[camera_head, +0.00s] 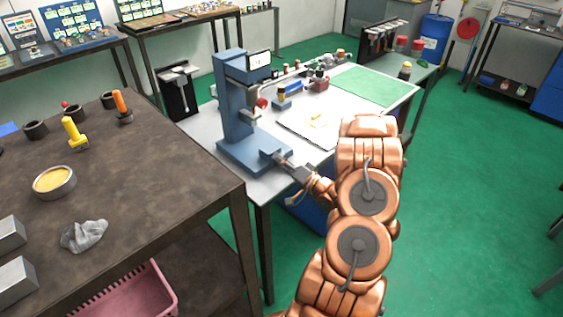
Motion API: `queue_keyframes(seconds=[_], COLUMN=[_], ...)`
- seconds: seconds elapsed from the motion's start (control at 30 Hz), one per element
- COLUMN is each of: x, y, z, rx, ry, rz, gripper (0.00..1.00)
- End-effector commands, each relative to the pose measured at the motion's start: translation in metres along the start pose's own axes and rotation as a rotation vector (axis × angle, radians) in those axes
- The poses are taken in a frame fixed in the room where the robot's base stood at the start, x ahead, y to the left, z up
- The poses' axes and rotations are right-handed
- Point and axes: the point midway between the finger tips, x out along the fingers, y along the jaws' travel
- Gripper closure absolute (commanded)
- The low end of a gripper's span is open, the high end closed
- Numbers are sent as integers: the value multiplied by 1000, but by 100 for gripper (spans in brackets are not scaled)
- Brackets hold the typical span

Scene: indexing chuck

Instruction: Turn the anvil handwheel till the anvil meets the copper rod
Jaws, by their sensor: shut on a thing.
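A blue bench instrument (237,110) with a tall column, a flat base and a small screen (259,60) stands at the left end of a light grey table. A small red knob (262,103) shows beneath its head. My gripper (287,164) reaches to the front right of the base and is shut on a small part there. That part seems to be the anvil handwheel, but the fingers hide most of it. I cannot make out the copper rod, the anvil or any gap between them at this size.
A dark workbench (150,190) stands close on the left, with a yellow-handled tool (75,133), an orange-handled tool (122,106), a round dish (54,182) and a grey cloth (84,234). A white sheet (310,127) and green mat (375,86) lie on the instrument's table. Green floor is clear at right.

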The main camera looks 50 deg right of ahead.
Motion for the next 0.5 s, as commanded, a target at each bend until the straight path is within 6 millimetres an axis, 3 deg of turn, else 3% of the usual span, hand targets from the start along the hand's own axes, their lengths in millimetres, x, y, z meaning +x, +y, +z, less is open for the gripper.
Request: queue_keyframes(seconds=[0.23,0.27,0.5], x=[0,0,0], y=[0,0,0], z=[1,1,0], rx=[0,0,-1], ry=[-2,-2,-1], rz=[0,0,1], gripper=[86,50,26])
